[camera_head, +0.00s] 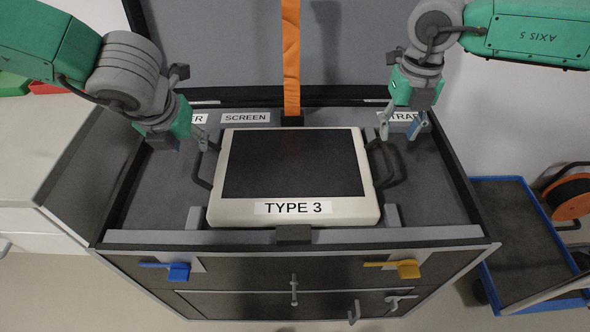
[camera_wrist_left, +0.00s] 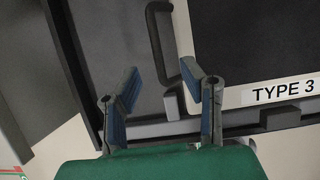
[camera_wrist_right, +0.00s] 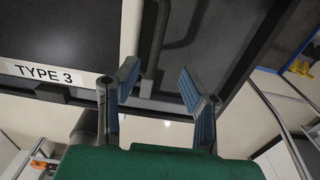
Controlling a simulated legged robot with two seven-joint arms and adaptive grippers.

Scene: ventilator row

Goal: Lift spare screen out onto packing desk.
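The spare screen (camera_head: 295,162), a cream-framed panel with a dark face and a "TYPE 3" label, lies face up in the open grey case (camera_head: 455,205). A dark handle stands on each side: the left one (camera_wrist_left: 158,45) and the right one (camera_wrist_right: 152,45). My left gripper (camera_head: 197,140) is open and empty above the case's left side, near the left handle. My right gripper (camera_head: 400,127) is open and empty above the right side, near the right handle. Both appear apart from the handles. A pale desk top (camera_head: 50,140), possibly the packing desk, is at the left.
The raised lid (camera_head: 220,40) stands behind the case with an orange strap (camera_head: 291,60) hanging down. A blue (camera_head: 178,271) and a yellow latch (camera_head: 408,269) sit on the case front. A blue-rimmed cart (camera_head: 515,225) with an orange reel (camera_head: 570,195) stands right.

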